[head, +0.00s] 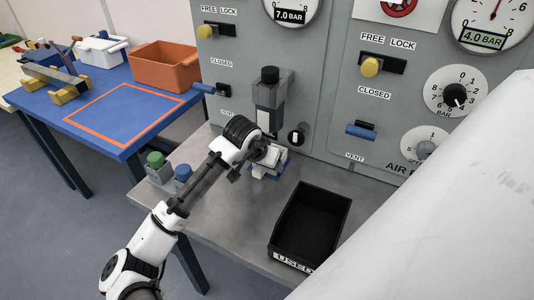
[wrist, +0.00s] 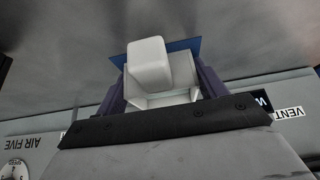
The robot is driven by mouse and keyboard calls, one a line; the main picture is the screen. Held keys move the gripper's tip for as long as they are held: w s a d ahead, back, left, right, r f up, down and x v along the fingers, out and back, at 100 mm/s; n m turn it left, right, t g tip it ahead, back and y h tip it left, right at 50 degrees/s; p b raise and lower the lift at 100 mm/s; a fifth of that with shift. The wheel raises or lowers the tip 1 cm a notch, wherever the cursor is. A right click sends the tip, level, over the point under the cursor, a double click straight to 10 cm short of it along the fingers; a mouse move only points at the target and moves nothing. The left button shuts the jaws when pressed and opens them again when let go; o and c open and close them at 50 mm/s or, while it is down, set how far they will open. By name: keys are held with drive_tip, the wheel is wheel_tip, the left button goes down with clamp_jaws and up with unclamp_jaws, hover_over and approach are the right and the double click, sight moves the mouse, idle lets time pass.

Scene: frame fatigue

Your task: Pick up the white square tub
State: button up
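The white square tub (wrist: 149,62) shows in the wrist view as a small pale block with rounded corners, between my gripper's two dark fingers. It is close to the left finger, with a gap to the right one. Pale surfaces lie just below it; I cannot tell whether they belong to it. A blue plate (wrist: 186,45) shows behind it. In the head view my gripper (head: 269,158) is low over the bench in front of the panel, at the white tub (head: 274,166) and the blue plate (head: 282,154). My gripper (wrist: 160,80) looks open; contact is unclear.
A black bin (head: 332,198) labelled USED stands to the right on the grey bench (head: 225,222). Green-topped and blue-topped items (head: 157,162) stand left. A grey press-like column (head: 268,92) rises just behind my gripper. A blue table (head: 52,112) at left holds an orange bin (head: 165,68).

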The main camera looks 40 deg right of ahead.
drive_tip(key=c, duration=0.4)
drive_tip(key=shift+o, duration=0.2)
drive_tip(key=shift+a+r, duration=0.1)
drive_tip(key=shift+s+a+r, duration=0.1)
drive_tip(key=shift+a+r, duration=0.05)
drive_tip(key=shift+r, duration=0.1)
drive_tip(key=s+a+r+b, duration=0.1)
drive_tip(key=s+a+r, duration=0.1)
drive_tip(key=a, duration=0.4)
drive_tip(key=s+a+r+b, duration=0.1)
drive_tip(key=s+a+r, duration=0.2)
drive_tip(key=a+r, duration=0.2)
drive_tip(key=shift+a+r, duration=0.2)
drive_tip(key=shift+a, duration=0.5)
